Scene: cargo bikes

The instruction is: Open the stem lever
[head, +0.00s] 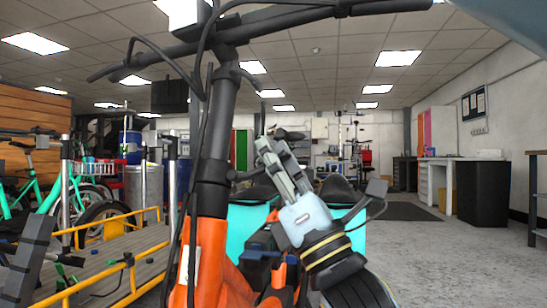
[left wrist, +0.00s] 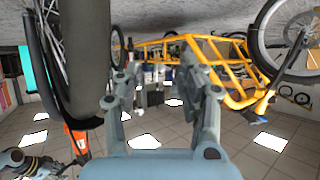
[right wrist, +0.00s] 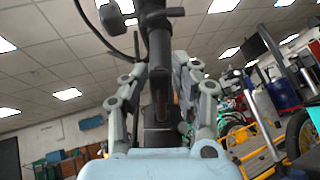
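The orange bike's black stem (head: 222,130) rises from the orange frame (head: 208,252), tilted slightly right, up to the handlebar (head: 290,20). A small dark lever-like part (head: 242,176) sticks out from the stem's right side at the collar. My right gripper (head: 270,148) is just right of the stem, fingers pointing up. In the right wrist view its fingers are apart, with the dark stem (right wrist: 160,75) seen between or beyond them; I cannot tell whether they touch. My left gripper (left wrist: 160,85) is open and empty in the left wrist view.
A yellow cargo frame (head: 115,265) stands at lower left, with a green bike (head: 25,185) behind. Black cables hang around the stem. Turquoise panels (head: 250,225) lie behind my right gripper. Grey floor (head: 430,250) is free at right.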

